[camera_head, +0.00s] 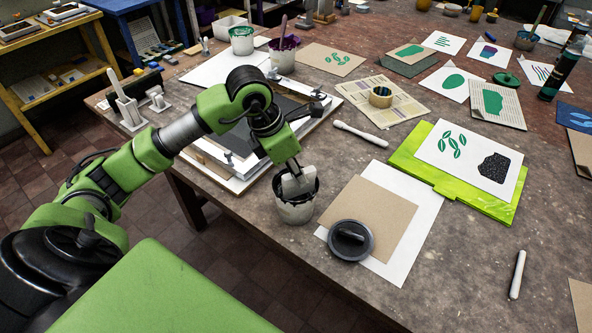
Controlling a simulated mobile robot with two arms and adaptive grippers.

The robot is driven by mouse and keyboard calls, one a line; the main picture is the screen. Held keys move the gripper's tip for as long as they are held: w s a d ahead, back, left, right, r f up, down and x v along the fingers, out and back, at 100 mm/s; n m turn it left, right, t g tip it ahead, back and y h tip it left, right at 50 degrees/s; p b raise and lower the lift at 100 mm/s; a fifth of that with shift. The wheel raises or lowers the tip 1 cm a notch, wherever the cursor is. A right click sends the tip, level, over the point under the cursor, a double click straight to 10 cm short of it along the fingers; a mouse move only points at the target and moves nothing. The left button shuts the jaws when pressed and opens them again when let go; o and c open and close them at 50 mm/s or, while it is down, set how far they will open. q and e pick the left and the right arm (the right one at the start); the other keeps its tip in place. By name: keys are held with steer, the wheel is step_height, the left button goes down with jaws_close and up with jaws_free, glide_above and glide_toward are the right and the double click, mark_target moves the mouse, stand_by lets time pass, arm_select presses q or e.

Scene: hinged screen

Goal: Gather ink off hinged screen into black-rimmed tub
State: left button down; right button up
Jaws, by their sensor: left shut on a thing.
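My left gripper (292,170) comes in from the left and is shut on a pale, flat scraper (299,184). The scraper's lower end is at the mouth of the black-rimmed tub (295,212), a whitish pot with dark ink around its rim. I cannot tell whether the scraper touches the rim. The tub stands upright near the table's front edge. The hinged screen (237,141), a pale frame with a dark middle, lies behind my left arm, which hides part of it. My right gripper is not in view.
A round dark lid (350,241) sits on brown and white sheets right of the tub. A white-handled tool (360,134) lies behind. A lime-green board (410,167) carries a printed sheet. Other ink pots (242,40) stand at the back. The table's front right is mostly clear.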

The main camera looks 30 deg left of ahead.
arm_select(q)
steer(key=shift+w+a+b, duration=0.2)
steer(key=shift+a+b, duration=0.1)
stand_by(0.4)
steer(key=shift+r+p, duration=2.1)
steer(key=shift+r, duration=1.4)
